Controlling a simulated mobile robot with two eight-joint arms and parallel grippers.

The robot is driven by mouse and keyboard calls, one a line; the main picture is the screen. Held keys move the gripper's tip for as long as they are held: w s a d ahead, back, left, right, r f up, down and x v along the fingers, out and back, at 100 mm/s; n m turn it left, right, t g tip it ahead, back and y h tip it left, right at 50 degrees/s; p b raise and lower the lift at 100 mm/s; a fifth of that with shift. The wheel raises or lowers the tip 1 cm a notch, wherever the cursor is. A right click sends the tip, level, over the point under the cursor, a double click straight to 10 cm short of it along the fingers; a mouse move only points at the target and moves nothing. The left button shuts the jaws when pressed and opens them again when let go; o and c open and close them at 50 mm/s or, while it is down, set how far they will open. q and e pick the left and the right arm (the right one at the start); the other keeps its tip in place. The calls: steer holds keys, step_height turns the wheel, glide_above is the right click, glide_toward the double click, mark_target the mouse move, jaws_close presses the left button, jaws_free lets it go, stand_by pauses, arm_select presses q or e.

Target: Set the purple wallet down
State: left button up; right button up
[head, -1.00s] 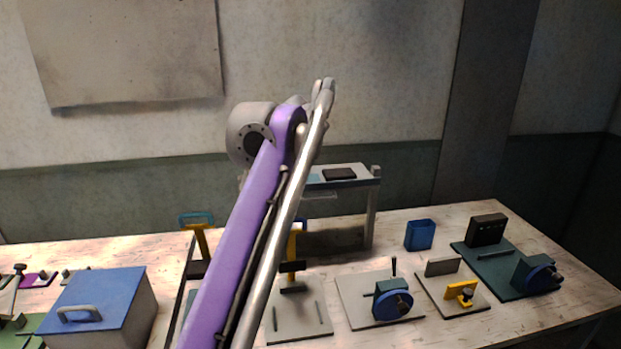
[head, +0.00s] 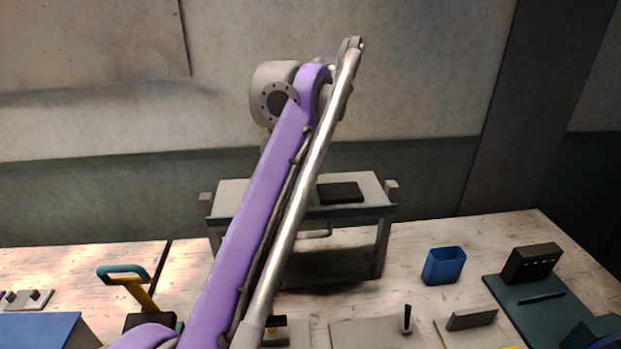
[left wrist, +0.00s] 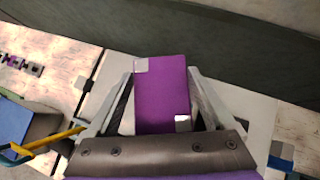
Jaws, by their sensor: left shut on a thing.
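The purple wallet (left wrist: 162,98) shows in the left wrist view, with pale patches at two corners. My left gripper (left wrist: 162,88) is shut on it, one finger along each side. The wallet appears to be above a light grey surface; I cannot tell whether it touches it. In the head view my raised purple left arm crosses the middle, and neither the wallet nor the left gripper can be made out there. My right gripper is in neither view.
A grey raised stand (head: 350,211) with a black pad (head: 340,192) on top is at the back of the table, partly behind my arm. A blue open bin (head: 443,267) stands right of it.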

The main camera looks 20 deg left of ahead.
arm_select(q)
steer(key=shift+w+f, duration=0.15)
steer(key=shift+f, duration=0.05)
steer(key=f, duration=0.2)
steer(key=f+b, duration=0.1)
steer(key=f, duration=0.2)
steer(key=shift+s+f, duration=0.35)
steer(key=shift+s, duration=0.05)
steer(key=f, duration=0.2)
steer(key=f+b, duration=0.1)
steer(key=shift+w+f, duration=0.2)
steer(key=shift+w, duration=0.05)
steer(key=shift+s+f, duration=0.1)
steer(key=shift+f, duration=0.05)
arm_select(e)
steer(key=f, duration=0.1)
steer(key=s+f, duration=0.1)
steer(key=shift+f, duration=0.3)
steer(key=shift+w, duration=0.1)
arm_select(q)
steer(key=shift+f, duration=0.15)
steer(key=o, duration=1.3)
